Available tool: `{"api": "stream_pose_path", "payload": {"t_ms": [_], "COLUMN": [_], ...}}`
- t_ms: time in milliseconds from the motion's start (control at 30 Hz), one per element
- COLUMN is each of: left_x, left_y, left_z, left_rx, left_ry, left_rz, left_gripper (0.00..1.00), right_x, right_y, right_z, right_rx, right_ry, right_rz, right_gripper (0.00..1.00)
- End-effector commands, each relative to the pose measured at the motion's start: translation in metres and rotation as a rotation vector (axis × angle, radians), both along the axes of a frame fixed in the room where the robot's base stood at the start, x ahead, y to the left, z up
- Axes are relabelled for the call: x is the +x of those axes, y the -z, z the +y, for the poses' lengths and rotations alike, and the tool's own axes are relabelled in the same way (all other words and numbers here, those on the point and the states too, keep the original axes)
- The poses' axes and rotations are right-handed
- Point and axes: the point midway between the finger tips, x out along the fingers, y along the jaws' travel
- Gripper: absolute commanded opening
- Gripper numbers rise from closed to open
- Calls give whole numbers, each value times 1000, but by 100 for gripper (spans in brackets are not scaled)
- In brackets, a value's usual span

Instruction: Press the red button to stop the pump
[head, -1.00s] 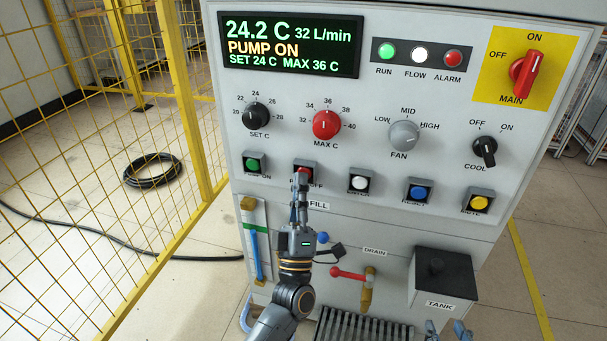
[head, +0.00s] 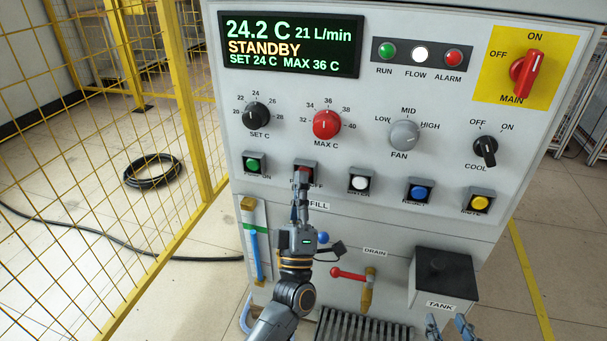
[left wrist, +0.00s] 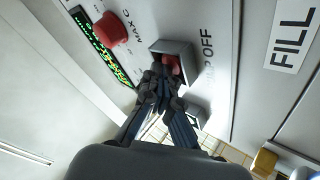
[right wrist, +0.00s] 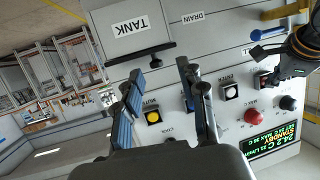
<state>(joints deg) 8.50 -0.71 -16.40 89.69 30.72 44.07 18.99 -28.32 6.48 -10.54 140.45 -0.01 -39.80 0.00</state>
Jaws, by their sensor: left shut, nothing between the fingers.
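The red pump-off button (head: 304,169) sits in a dark square housing on the panel, second from the left in the button row. My left gripper (head: 303,181) is shut and empty, its fingertips just below and in front of this button. In the left wrist view the fingertips (left wrist: 161,76) overlap the edge of the red button (left wrist: 173,64); I cannot tell whether they touch it. The display (head: 291,46) reads STANDBY and 21 L/min. My right gripper (right wrist: 160,70) is open and empty, low in front of the machine near the tank.
The green button (head: 254,163) and white button (head: 359,183) flank the red one. The red MAX C knob (head: 326,125) is above it. A drain valve with a red lever (head: 348,274) and the tank box (head: 444,272) stick out below. A yellow fence (head: 165,110) stands left.

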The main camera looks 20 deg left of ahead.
Motion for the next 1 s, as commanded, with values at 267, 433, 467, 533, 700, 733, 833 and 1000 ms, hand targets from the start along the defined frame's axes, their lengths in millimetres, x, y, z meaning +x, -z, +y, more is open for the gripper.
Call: {"api": "stream_pose_path", "payload": {"t_ms": [267, 433, 467, 533, 700, 733, 833, 1000], "left_x": [1, 1, 0, -2, -6, -7, -10, -14], "left_y": [0, -1, -1, -1, 0, 0, 0, 0], "left_z": [0, 0, 0, 0, -1, -1, -1, -1], "left_rx": [0, 0, 1, 1, 1, 1, 1, 1], "left_ry": [1, 1, 1, 1, 1, 1, 1, 1], "left_rz": [0, 0, 1, 1, 2, 2, 2, 1], "left_gripper": [0, 0, 0, 0, 0, 0, 0, 0], "right_x": [1, 1, 0, -1, -6, -8, -12, -19], "right_y": [-3, -2, -2, 1, 11, 13, 19, 29], "right_z": [1, 1, 1, 0, -2, -2, -4, -7], "right_rx": [4, 3, 2, -2, -14, -16, -23, -35], "right_ry": [-1, -1, -1, 0, 2, 2, 6, 11], "right_rz": [-13, -9, -5, 13, 70, 80, 114, 168], "right_gripper": [40, 40, 40, 40, 40, 40, 40, 40]}}
